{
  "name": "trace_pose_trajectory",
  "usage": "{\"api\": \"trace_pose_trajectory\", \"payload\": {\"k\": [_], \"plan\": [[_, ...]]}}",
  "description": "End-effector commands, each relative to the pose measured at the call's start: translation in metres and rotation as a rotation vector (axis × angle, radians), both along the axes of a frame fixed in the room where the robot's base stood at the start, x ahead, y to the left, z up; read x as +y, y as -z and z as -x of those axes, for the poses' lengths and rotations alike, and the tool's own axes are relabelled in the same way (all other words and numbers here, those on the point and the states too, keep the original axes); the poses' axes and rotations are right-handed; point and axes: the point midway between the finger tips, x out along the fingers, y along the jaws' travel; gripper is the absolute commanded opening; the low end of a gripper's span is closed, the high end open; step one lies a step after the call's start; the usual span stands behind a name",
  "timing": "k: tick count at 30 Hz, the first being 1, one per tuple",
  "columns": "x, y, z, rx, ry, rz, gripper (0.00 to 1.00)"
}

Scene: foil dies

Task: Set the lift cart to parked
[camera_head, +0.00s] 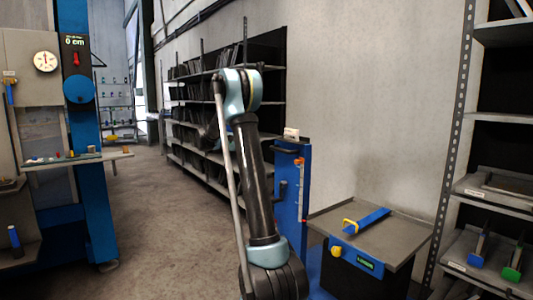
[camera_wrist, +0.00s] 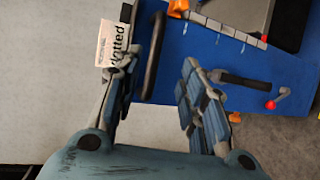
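The lift cart shows in the head view as a blue upright panel (camera_head: 290,185) beside a grey-topped platform (camera_head: 400,235). The panel carries a dark handle and a scale strip with an orange-red marker. In the wrist view the blue panel (camera_wrist: 225,75) fills the upper right, with a black bar handle (camera_wrist: 153,55), a dark lever (camera_wrist: 245,80) and a small red-knobbed lever (camera_wrist: 271,104). My gripper (camera_wrist: 155,72) is open, its fingers either side of the bar's lower end; contact cannot be told. A white printed card (camera_wrist: 114,43) is beside the left fingertip, its text partly hidden.
A blue tool with a yellow end (camera_head: 366,220) lies on the platform. A shelf rack (camera_head: 466,110) stands at right, and filled shelves (camera_head: 190,85) line the back wall. A blue press column (camera_head: 85,150) stands left. The floor (camera_head: 150,215) between is clear.

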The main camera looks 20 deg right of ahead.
Motion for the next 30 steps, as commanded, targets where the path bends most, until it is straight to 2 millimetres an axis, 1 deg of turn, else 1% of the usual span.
{"api": "trace_pose_trajectory", "payload": {"k": [1,3,6,9,12,14,17,30], "plan": [[0.005,0.002,-0.009,-0.001,-0.002,0.018,0.38],[0.012,0.002,-0.016,-0.003,-0.003,0.038,0.38],[0.020,0.003,-0.022,-0.004,-0.007,0.055,0.38],[0.022,0.004,-0.024,-0.005,-0.012,0.060,0.38],[0.018,0.005,-0.024,-0.005,-0.017,0.059,0.38],[0.012,0.007,-0.024,-0.005,-0.019,0.059,0.38],[-0.001,0.010,-0.023,-0.005,-0.021,0.059,0.38],[-0.076,0.024,-0.019,-0.005,-0.025,0.059,0.38]]}}
